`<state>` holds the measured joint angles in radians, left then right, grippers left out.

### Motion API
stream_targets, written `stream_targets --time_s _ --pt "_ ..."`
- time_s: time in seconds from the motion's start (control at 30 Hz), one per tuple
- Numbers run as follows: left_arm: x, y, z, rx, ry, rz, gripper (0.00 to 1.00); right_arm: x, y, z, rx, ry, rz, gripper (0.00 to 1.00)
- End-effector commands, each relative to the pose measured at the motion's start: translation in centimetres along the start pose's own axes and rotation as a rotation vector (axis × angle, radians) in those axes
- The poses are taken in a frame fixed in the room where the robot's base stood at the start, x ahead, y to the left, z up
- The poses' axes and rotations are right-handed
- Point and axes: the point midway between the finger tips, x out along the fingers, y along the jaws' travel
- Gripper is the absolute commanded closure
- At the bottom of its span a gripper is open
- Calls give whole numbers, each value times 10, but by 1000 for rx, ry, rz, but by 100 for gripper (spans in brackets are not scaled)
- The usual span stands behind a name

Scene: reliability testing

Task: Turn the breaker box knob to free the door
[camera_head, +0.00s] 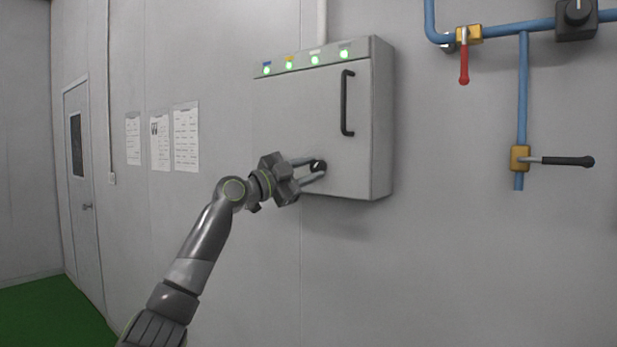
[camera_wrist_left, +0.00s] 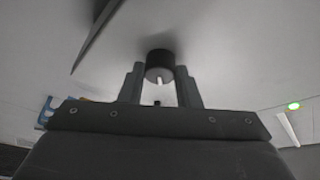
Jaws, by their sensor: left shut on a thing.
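The grey breaker box (camera_head: 300,115) hangs on the wall in the middle of the head view, its door closed. A black handle (camera_head: 347,103) runs vertically on the door's right side. The small black knob (camera_head: 318,166) sits low on the door. My left gripper (camera_head: 318,169) is shut on the knob, one finger on each side. In the left wrist view the knob (camera_wrist_left: 160,62) shows between the fingertips, with a white mark on it pointing down in the picture. My right gripper is not in view.
Several green lights (camera_head: 315,59) glow along the box's top strip. Blue pipes (camera_head: 523,80) with a red-handled valve (camera_head: 464,65) and a black-handled valve (camera_head: 555,160) are at the right. Papers (camera_head: 186,136) and a door (camera_head: 84,190) are at the left. The wall below the box is clear.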

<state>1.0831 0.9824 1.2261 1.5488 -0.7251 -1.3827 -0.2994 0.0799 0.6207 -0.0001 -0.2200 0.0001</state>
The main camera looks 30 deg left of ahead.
Motion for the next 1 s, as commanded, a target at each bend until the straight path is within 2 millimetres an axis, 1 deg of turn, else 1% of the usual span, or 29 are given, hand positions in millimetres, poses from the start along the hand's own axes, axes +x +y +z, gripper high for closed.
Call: stream_targets --time_s 0.2,0.43,0.7,1.0 --pt "0 -4 -1 151 -5 62 93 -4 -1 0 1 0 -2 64" --pt "0 -4 -1 256 -8 106 93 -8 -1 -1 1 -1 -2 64" --pt "0 -4 -1 309 -9 126 93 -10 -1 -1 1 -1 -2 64" --pt "0 -4 -1 316 -10 128 93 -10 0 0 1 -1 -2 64"
